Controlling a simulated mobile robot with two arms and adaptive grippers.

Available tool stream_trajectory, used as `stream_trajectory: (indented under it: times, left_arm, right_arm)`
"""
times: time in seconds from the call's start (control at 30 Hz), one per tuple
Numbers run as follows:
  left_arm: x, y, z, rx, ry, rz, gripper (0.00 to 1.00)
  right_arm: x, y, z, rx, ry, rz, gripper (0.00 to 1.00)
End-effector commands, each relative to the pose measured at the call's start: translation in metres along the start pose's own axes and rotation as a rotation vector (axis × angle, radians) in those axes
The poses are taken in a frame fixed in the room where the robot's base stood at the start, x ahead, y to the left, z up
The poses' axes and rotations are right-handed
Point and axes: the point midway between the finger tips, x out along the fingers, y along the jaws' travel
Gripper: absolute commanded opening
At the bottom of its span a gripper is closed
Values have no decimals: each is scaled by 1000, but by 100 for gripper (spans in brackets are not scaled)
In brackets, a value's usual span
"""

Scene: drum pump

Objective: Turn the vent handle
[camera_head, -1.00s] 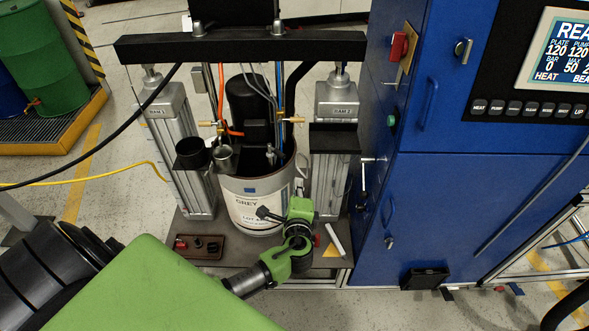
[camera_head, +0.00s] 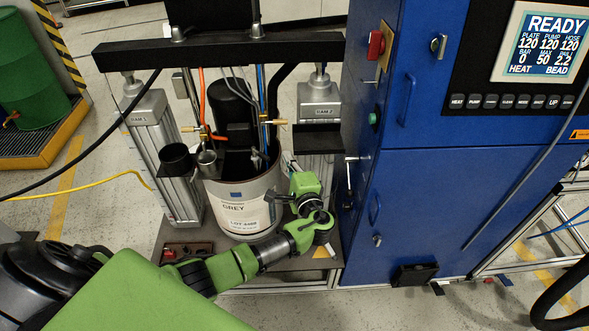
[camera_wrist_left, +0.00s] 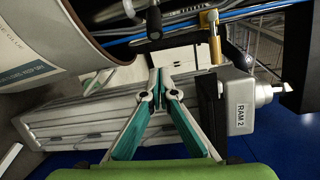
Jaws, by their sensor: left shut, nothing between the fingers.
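The drum pump stands in a grey drum (camera_head: 222,190). Two brass-coloured valve handles (camera_head: 275,122) (camera_head: 193,129) sit on the hose lines above the drum; I cannot tell which part is the vent handle. In the left wrist view a brass fitting (camera_wrist_left: 213,20) and a black knob-like part (camera_wrist_left: 154,20) lie above the fingertips, apart from them. My left gripper (camera_wrist_left: 155,78) is shut and empty, in front of the RAM 2 column (camera_wrist_left: 190,108), beside the drum wall. My right gripper is out of view.
The RAM 1 column (camera_head: 163,150) stands left of the drum, and a black crossbar (camera_head: 215,50) spans above. A blue cabinet (camera_head: 430,210) with a READY display (camera_head: 545,42) stands close on the right.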

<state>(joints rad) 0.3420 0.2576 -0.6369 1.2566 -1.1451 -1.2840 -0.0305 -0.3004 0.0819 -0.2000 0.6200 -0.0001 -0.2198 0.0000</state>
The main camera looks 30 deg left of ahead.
Motion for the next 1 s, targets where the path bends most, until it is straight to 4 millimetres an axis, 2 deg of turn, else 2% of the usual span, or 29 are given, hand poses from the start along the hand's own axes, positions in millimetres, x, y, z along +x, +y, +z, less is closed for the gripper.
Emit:
stream_trajectory:
  times: [0.03, 0.3, 1.0]
  left_arm:
    - [-7, -3, 12, 4, 2, 2, 0]
    - [-16, 0, 34, 2, 3, 2, 0]
    - [-20, 2, 40, 6, 55, -7, 0]
  right_arm:
    - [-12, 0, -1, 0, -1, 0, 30]
    - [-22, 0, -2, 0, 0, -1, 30]
    - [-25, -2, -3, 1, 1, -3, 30]
